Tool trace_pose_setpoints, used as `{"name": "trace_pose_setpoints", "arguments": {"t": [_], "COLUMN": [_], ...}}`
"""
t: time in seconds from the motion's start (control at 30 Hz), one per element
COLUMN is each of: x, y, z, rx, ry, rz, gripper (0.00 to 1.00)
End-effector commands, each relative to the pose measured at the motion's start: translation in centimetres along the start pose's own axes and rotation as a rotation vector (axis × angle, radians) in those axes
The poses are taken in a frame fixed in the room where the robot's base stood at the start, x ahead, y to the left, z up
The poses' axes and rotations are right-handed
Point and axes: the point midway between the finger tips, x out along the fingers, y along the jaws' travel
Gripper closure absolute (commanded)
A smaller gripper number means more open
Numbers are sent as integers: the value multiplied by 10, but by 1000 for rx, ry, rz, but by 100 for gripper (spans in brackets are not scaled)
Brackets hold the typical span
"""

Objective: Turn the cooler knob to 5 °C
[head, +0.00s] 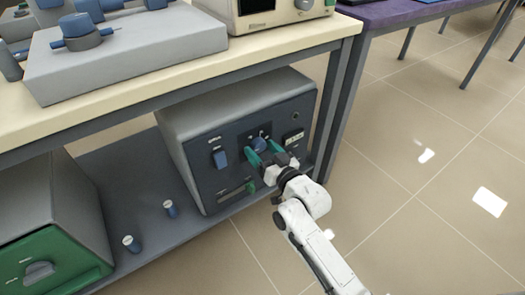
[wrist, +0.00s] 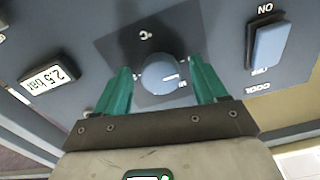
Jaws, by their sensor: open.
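The cooler (head: 205,117) is a grey box with a dark blue front panel on the low shelf under the bench. Its round blue knob (head: 260,143) sits in a darker square marked °C; in the wrist view the knob (wrist: 160,74) shows a short white mark pointing right. The small scale numbers are too blurred to read. My gripper (head: 265,151) is open, with its teal fingers on either side of the knob. In the wrist view my gripper (wrist: 162,82) shows narrow gaps between both fingers and the knob. Whether the fingers touch it deeper in is unclear.
The bench top (head: 140,92) overhangs the cooler. Two small cylinders (head: 170,209) stand on the shelf (head: 135,185), near a green-fronted box (head: 55,262). Tiled floor at right is clear.

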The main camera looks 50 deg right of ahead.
Motion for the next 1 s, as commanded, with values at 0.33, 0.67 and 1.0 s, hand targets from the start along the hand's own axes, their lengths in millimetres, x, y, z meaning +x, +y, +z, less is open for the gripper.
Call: {"name": "trace_pose_setpoints", "arguments": {"t": [0.33,0.67,1.0], "x": [-52,-100,-107], "y": [0,0,0], "z": [-2,0,0], "rx": [-1,-1,0], "ry": [-5,-3,-1], "rz": [2,0,0], "gripper": [29,29,29]}}
